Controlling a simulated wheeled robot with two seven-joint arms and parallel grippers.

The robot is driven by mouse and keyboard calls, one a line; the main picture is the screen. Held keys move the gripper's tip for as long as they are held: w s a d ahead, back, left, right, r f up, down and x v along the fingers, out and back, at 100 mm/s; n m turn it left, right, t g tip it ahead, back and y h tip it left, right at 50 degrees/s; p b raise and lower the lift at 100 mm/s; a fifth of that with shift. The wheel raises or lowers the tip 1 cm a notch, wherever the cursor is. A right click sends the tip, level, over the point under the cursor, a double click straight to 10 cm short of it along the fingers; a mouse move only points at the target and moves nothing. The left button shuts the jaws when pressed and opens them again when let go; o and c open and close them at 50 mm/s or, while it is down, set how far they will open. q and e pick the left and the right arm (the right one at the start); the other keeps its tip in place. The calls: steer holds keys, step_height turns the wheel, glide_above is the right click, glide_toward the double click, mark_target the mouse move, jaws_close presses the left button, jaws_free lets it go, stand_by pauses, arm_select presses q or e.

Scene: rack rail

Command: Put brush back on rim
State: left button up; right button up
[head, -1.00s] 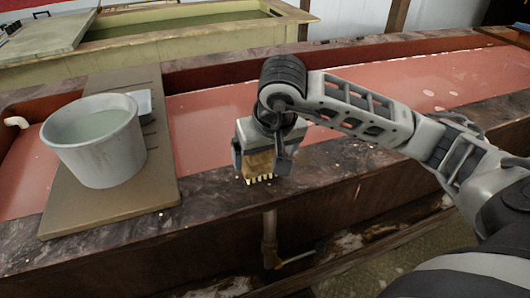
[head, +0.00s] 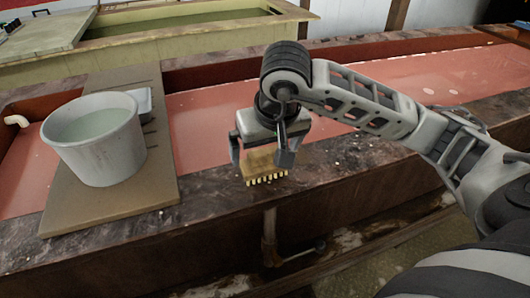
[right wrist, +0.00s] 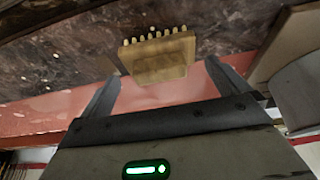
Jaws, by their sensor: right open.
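The brush (head: 265,167) is a small tan wooden block with a row of pale bristles. It rests on the dark front rim (head: 340,160) of the red basin, its bristles toward the rim's front edge. My right gripper (head: 264,157) is open above and around it, with one finger to each side. In the right wrist view the brush (right wrist: 158,58) lies beyond the open fingers (right wrist: 163,85), with a gap on both sides. My left gripper is in neither view.
A grey bucket (head: 105,160) of liquid stands on a brown board (head: 150,195) laid across the basin at left. The red basin floor (head: 400,85) is open behind the arm. A pipe with a tap (head: 270,240) is below the rim.

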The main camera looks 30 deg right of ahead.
steer(key=v, duration=0.9)
steer(key=shift+r+p, duration=0.15)
steer(key=shift+p, duration=0.15)
steer(key=shift+s+a, duration=0.1)
